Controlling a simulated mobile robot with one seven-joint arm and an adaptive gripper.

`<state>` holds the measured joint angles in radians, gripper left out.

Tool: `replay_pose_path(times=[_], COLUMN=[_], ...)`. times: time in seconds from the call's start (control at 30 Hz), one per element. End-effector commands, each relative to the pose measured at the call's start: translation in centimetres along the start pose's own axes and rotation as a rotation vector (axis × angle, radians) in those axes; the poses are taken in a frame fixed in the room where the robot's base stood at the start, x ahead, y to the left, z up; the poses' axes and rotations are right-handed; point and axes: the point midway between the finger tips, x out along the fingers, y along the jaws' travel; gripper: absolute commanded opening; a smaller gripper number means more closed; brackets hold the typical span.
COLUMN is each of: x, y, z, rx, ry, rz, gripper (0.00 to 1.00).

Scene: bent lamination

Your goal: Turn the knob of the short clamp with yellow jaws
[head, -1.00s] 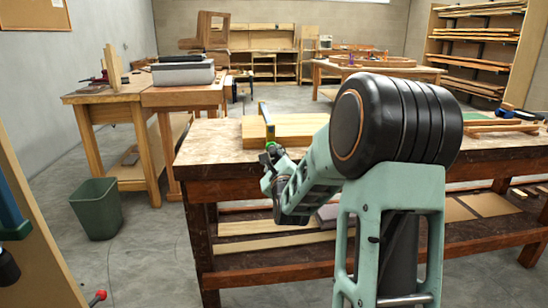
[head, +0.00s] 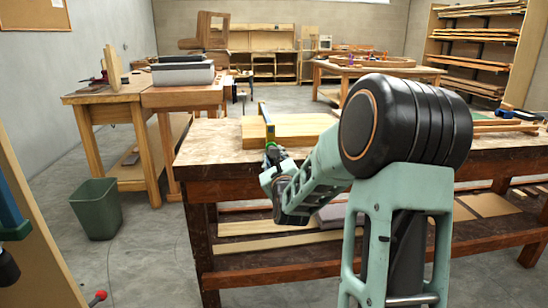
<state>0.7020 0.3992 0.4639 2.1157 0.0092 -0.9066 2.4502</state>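A clamp (head: 265,121) with a thin upright bar and yellow on it stands at the front left of the light wooden boards (head: 305,131) on the near workbench. Its lower end and knob are hidden behind my arm's end or too small to make out. My gripper (head: 272,155) is at the bench's front edge, right at the lower end of the clamp. It is small and partly hidden by my arm; I cannot tell whether its fingers touch the knob.
The near workbench (head: 212,145) has a bare top left of the boards and a lower shelf with planks. A green bin (head: 97,209) stands on the floor at left. A second bench (head: 100,93) with a grey machine (head: 183,71) is behind. Floor between is clear.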

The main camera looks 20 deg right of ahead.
Motion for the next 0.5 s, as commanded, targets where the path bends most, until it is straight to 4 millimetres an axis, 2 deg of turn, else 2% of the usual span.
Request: replay_pose_path(times=[0.1, 0.13, 0.27, 0.5], x=[0.06, 0.06, 0.04, 0.01], y=[-0.25, -0.25, -0.20, -0.08], z=[0.06, 0.06, 0.05, 0.02], rx=[-0.001, -0.001, -0.001, -0.002], ry=[-0.002, -0.002, -0.001, -0.001], rz=[-0.005, -0.005, -0.004, -0.001], gripper=[0.02, 0.30, 0.44, 0.44])
